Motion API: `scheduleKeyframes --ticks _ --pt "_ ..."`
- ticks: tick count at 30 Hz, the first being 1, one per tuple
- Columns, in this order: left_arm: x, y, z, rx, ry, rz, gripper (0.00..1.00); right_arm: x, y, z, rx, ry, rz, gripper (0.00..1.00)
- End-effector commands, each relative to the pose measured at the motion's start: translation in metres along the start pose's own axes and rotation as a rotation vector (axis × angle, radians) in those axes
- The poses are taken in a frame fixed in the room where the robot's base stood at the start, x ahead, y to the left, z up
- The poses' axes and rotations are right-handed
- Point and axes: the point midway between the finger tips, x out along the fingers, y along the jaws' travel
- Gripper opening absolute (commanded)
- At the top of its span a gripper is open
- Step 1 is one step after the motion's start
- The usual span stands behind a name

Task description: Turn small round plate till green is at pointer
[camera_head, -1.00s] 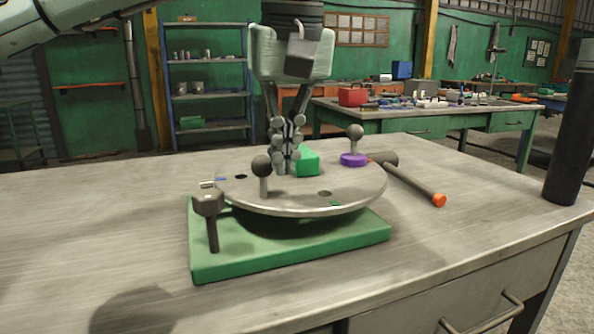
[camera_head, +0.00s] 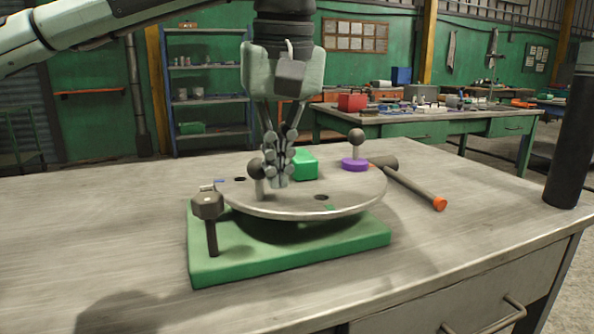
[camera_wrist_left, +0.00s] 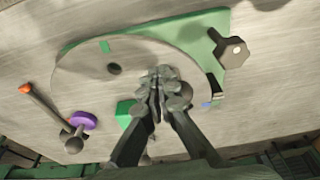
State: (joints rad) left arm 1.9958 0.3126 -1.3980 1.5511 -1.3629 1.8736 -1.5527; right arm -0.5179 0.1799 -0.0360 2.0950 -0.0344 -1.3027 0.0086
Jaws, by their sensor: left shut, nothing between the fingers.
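The round grey plate (camera_head: 300,203) sits on a green base (camera_head: 290,255). A green mark (camera_head: 330,207) is on its front rim; it also shows in the wrist view (camera_wrist_left: 104,46). A blue mark (camera_head: 220,181) is at the left rim, near a small light tab (camera_head: 207,187) that may be the pointer. A dark hexagonal-headed post (camera_head: 209,207) stands at the base's left corner. My left gripper (camera_head: 278,183) is shut and empty, low over the plate, just right of a ball-topped knob (camera_head: 256,168); I cannot tell whether they touch. My right gripper is out of view.
A hammer (camera_head: 415,187) with an orange end lies right of the plate. A dark cylinder (camera_head: 570,150) stands far right. The front bench top is clear.

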Motion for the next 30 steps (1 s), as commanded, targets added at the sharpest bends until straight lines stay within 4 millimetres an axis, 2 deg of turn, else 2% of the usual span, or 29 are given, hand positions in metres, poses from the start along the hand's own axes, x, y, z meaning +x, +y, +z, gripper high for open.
scheduleKeyframes --ticks 30 --pt "0.003 -0.019 -0.017 -0.001 0.0 0.0 0.0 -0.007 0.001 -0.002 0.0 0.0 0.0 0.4"
